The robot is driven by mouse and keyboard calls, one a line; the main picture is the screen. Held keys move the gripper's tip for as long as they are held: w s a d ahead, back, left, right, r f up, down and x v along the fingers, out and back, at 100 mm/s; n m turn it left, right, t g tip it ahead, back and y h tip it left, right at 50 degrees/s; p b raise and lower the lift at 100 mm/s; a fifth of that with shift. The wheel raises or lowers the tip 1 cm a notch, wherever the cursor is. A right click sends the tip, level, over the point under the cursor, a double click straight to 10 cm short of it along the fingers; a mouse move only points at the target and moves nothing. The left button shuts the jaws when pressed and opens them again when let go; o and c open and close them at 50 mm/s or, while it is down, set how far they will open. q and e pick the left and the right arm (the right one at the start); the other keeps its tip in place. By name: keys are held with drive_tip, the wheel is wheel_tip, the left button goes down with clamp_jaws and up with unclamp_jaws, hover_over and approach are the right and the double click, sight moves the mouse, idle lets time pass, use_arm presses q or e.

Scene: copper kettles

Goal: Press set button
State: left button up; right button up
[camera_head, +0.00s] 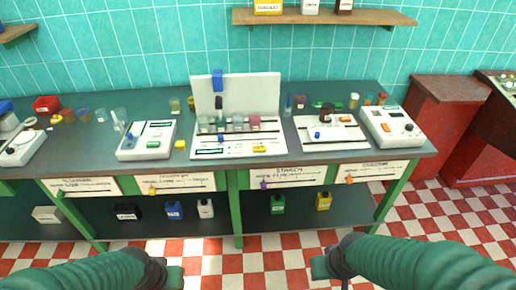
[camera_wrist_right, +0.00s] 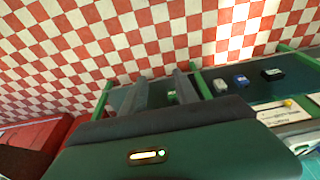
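No button labelled "set" is legible from here. Several white devices with small coloured buttons stand on the dark bench. They are a left device (camera_head: 147,140) with a green button, a central device (camera_head: 238,140) with a tall back panel, and a right device (camera_head: 391,127) with an orange button. My left gripper (camera_head: 175,276) is low in front of the bench, and its fingers are too unclear to judge. My right gripper (camera_head: 319,266) is also low in front, away from every device. In the right wrist view its two fingers (camera_wrist_right: 163,92) are apart with nothing between them.
The dark bench top (camera_head: 95,150) has green legs and labelled front panels, with a lower shelf (camera_head: 300,212) of small bottles. A wooden shelf (camera_head: 380,17) hangs above. A red cabinet (camera_head: 450,105) stands right. The checkered floor in front is clear.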

clamp_jaws()
idle(1.5)
